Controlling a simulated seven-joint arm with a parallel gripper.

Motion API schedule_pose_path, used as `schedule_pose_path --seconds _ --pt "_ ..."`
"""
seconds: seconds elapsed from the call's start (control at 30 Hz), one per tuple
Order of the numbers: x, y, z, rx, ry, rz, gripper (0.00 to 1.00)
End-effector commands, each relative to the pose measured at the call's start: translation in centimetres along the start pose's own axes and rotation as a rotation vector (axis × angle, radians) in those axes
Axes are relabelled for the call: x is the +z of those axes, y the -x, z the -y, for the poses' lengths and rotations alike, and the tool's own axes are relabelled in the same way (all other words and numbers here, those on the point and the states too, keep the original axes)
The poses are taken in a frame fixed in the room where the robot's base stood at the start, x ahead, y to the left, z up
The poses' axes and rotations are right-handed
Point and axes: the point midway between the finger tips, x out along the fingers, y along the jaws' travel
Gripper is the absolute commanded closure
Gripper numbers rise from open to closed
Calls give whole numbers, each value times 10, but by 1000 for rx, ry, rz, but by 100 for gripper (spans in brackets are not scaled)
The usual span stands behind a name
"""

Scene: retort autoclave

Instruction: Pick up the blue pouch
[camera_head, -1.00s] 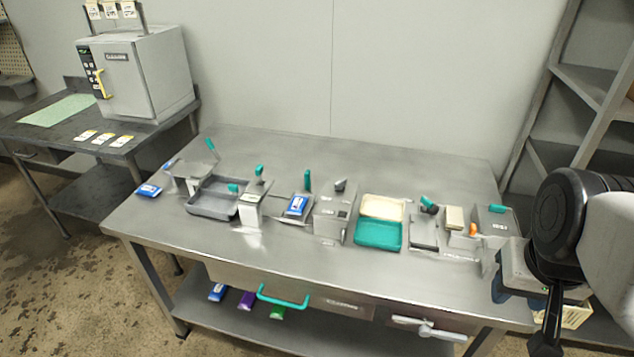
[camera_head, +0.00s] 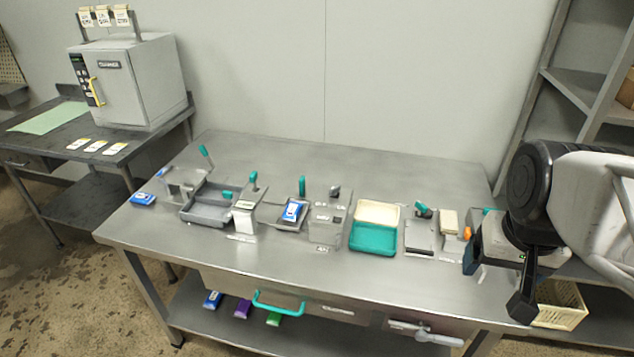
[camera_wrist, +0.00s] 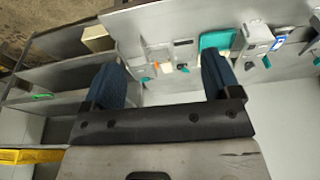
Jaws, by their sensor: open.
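Several blue pouches show in the head view. One blue pouch (camera_head: 143,199) lies flat at the table's left end. Another blue pouch with a white label (camera_head: 293,211) lies in a small metal holder near the table's middle, and it also shows in the wrist view (camera_wrist: 279,43). A third blue pouch (camera_head: 213,299) lies on the lower shelf, beside a purple pouch (camera_head: 243,308) and a green pouch (camera_head: 274,318). My gripper (camera_wrist: 163,78) is open and empty, its dark blue fingers apart. It is at the table's right end, far from all the pouches.
A grey tray (camera_head: 203,217), a cream tray and a teal tray (camera_head: 373,242), and metal devices with teal handles stand in a row on the table. The table front is mostly clear. A white autoclave (camera_head: 130,85) stands on the left table. A shelf rack (camera_head: 585,90) stands right.

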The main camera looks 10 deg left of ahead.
Motion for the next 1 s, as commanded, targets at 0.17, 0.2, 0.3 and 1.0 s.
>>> schedule_pose_path --seconds 0.17,0.2,0.3,1.0 --pt "-42 -4 19 -8 4 20 17" --pt "-51 -5 24 -10 4 23 17" --pt "-74 -9 36 -14 5 34 17" --pt "-216 -72 156 -27 8 104 17"
